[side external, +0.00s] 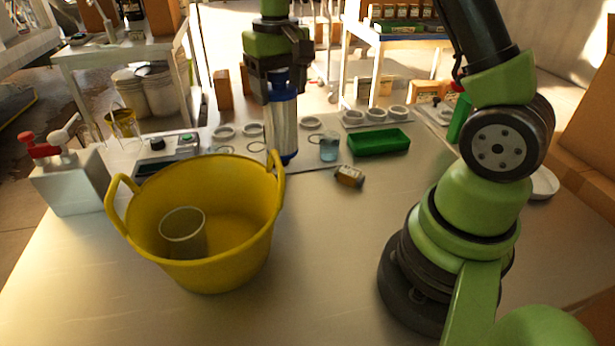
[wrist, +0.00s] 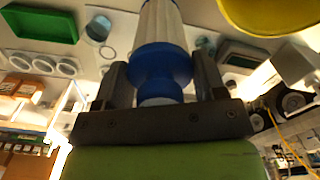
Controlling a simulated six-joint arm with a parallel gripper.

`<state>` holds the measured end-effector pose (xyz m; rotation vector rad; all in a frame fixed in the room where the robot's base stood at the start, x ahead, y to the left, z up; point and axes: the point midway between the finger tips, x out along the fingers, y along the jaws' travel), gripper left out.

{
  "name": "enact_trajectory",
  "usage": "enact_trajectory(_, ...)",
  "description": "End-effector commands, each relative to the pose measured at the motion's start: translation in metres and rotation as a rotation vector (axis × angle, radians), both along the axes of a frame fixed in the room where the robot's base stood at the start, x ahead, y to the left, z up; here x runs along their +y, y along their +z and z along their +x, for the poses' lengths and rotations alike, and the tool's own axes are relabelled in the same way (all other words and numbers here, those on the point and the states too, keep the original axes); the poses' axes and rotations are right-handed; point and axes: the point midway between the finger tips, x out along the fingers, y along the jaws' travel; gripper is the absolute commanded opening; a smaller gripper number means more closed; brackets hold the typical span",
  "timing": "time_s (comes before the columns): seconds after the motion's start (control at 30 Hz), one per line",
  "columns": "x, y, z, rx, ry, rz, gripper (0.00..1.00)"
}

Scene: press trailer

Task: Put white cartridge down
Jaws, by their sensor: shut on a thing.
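The white cartridge (side external: 284,125) has blue end caps and hangs upright below my gripper (side external: 281,78) in the side view. My gripper is shut on its upper blue end. The cartridge's lower blue end is just behind the yellow bucket's right handle, close to the table top; I cannot tell whether it touches. In the wrist view, the cartridge (wrist: 158,28) runs away from between the two dark fingers of my gripper (wrist: 162,82), which grip its blue cap from both sides.
A yellow bucket (side external: 185,240) with a grey cup (side external: 183,233) inside stands in front of the cartridge. A green tray (side external: 379,142), a small glass beaker (side external: 329,147) and a small brown bottle (side external: 349,176) are to its right. The table (side external: 310,265) is clear at front centre.

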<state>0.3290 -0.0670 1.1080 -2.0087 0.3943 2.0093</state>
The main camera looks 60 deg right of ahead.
Motion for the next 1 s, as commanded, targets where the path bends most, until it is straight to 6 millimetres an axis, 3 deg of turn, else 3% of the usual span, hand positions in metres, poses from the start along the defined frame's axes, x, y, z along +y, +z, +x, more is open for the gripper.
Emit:
enact_trajectory(0.2, 0.0, -0.043, -0.002, 0.006, -0.005, 0.002, 0.2)
enact_trajectory(0.6, 0.0, -0.091, -0.001, 0.003, -0.003, 0.001, 0.2)
enact_trajectory(1.0, 0.0, -0.096, -0.001, 0.001, -0.003, 0.0, 0.2)
